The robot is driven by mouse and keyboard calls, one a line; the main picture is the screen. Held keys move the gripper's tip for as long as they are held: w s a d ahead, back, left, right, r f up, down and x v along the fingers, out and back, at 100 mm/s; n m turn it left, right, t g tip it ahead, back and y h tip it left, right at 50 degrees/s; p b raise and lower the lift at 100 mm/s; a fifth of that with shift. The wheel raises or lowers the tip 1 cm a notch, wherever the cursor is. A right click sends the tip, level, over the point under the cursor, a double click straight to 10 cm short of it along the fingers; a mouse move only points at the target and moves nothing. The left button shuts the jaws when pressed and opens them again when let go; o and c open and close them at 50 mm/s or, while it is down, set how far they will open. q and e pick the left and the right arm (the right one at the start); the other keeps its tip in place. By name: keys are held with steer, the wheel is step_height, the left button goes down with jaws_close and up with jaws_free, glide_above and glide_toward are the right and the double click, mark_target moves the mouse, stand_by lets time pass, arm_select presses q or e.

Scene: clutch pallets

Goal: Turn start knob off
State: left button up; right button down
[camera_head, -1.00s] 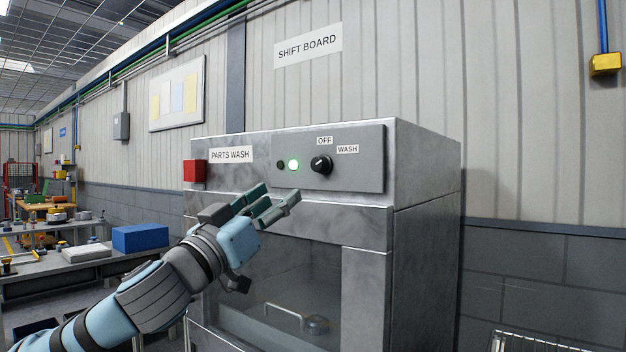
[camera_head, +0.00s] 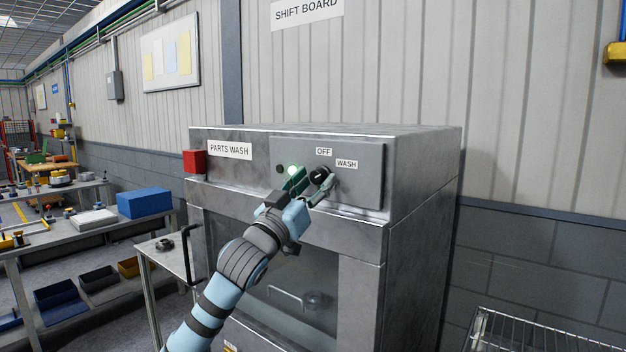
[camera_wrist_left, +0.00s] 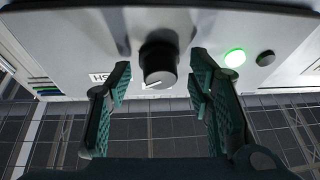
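The start knob (camera_head: 319,175) is a black round knob on the front panel of the parts washer (camera_head: 420,165), below the OFF label (camera_head: 324,152) and left of the WASH label (camera_head: 347,163). In the left wrist view the knob (camera_wrist_left: 158,64) has a white pointer mark and sits between the two fingers, with gaps on both sides. My left gripper (camera_head: 314,187) is open, its fingertips close to the panel on either side of the knob. My right gripper is not in view.
A red box (camera_head: 195,161) is fixed at the washer's left corner. A glass front (camera_head: 300,285) with a handle inside lies below the panel. A bench with a blue box (camera_head: 144,202) stands at left. A wire rack (camera_head: 540,335) is at lower right.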

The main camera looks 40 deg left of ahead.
arm_select(q)
jaws_close()
steer(key=shift+n, duration=0.5)
steer(key=shift+d+n+y+b, duration=0.15)
steer(key=shift+n+y+b, duration=0.5)
steer(key=shift+n, duration=0.55)
steer(key=n+y, duration=0.1)
steer(key=n+g+y, duration=0.1)
steer(key=n, duration=0.1)
steer(key=shift+d+r+n, duration=0.1)
steer(key=shift+r+n, duration=0.05)
steer(key=shift+n, duration=0.15)
steer(key=n+g, duration=0.1)
steer(key=n, duration=0.1)
steer(key=n+y, duration=0.1)
steer(key=n, duration=0.1)
steer(key=shift+d+r+n+g, duration=0.1)
steer(key=shift+r+n+g, duration=0.05)
steer(key=shift+n+g, duration=0.2)
steer(key=shift+r+n+g+y, duration=0.15)
steer(key=shift+n+g, duration=0.3)
steer(key=shift+n, duration=0.45)
steer(key=shift+f+n+g+y, duration=0.1)
steer(key=shift+n+g, duration=0.3)
steer(key=shift+n, duration=0.45)
